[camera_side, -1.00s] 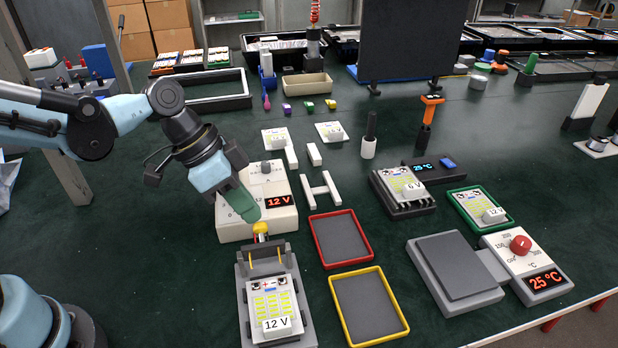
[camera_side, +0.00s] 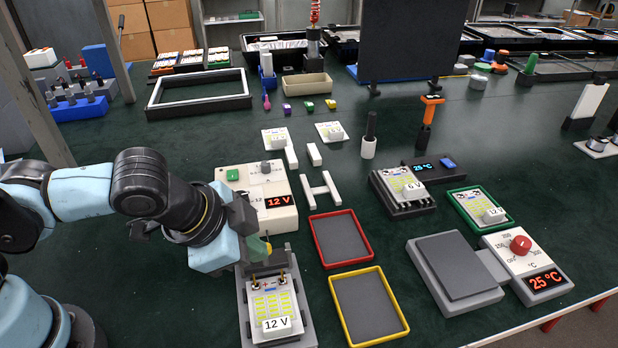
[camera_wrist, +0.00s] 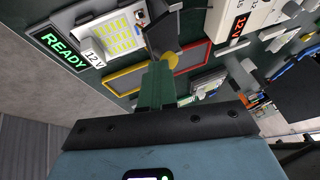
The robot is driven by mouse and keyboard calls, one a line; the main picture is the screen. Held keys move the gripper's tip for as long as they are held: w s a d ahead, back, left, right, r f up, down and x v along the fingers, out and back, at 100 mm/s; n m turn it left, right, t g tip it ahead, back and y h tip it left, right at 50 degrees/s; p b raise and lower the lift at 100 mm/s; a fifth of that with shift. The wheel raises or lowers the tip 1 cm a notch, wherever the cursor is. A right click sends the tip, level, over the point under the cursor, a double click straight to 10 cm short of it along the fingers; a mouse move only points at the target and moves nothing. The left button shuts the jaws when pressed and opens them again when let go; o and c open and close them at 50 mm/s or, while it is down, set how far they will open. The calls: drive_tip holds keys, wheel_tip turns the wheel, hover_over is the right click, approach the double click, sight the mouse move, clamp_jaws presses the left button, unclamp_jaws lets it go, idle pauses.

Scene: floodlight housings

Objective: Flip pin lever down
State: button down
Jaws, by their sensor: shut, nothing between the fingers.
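The grey test fixture (camera_side: 307,318) stands at the front centre and holds a white 12 V board (camera_side: 277,304). The pins show at the board's back edge; contact is too small to tell. My wrist hides part of the lever area.
A white power unit (camera_side: 285,216) reading 12 V stands just behind the fixture. Red (camera_side: 368,252) and yellow (camera_side: 402,326) trays lie to its right. A green READY display (camera_wrist: 60,52) is lit in the wrist view.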

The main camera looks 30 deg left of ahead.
drive_tip(key=shift+s+d+f, duration=0.25)
drive_tip(key=shift+r, duration=0.8)
drive_tip(key=shift+r, duration=0.15)
drive_tip(key=v, duration=1.2)
idle(0.4)
